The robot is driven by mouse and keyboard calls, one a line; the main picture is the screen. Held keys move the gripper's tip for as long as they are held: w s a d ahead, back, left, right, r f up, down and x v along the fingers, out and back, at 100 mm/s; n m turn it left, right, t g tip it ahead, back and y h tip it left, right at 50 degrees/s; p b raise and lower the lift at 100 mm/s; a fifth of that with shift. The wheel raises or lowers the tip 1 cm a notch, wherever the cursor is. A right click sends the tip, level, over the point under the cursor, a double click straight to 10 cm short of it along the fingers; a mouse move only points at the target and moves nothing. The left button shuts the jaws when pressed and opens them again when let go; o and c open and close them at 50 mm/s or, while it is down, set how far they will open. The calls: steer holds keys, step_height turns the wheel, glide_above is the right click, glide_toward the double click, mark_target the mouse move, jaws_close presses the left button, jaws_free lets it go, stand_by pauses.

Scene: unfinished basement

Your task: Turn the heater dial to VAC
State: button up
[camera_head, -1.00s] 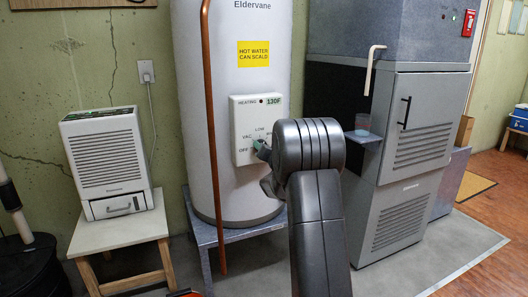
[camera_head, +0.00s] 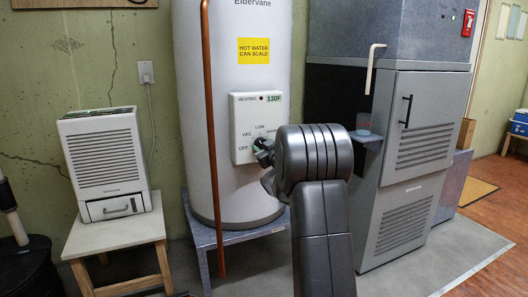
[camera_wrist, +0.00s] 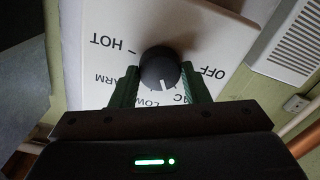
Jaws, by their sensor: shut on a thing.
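The heater is a tall white tank (camera_head: 240,60) with a white control panel (camera_head: 243,110) on its front. The panel reads HEATING and 130F. Its round black dial (camera_wrist: 159,68) is in the middle of the wrist view, where the labels appear upside down. The dial's white mark points between LOW and VAC; VAC is partly hidden by a finger. My gripper (camera_wrist: 160,78) has its green fingers on either side of the dial and is shut on it. In the head view my gripper (camera_head: 263,151) is at the panel, and my wrist hides the dial's right side.
A copper pipe (camera_head: 211,130) runs down the tank's front left. A white appliance (camera_head: 104,160) sits on a small stand at left. A grey furnace cabinet (camera_head: 420,130) with a small shelf (camera_head: 366,140) stands close on the right.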

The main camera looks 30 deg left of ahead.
steer(key=shift+f+n+b, duration=0.15)
steer(key=shift+n+b, duration=0.6)
steer(key=shift+n, duration=0.85)
steer(key=o, duration=1)
steer(key=shift+c, duration=0.2)
steer(key=p+v, duration=0.2)
steer(key=v, duration=1.2)
steer(key=shift+p, duration=0.35)
steer(key=shift+a, duration=0.1)
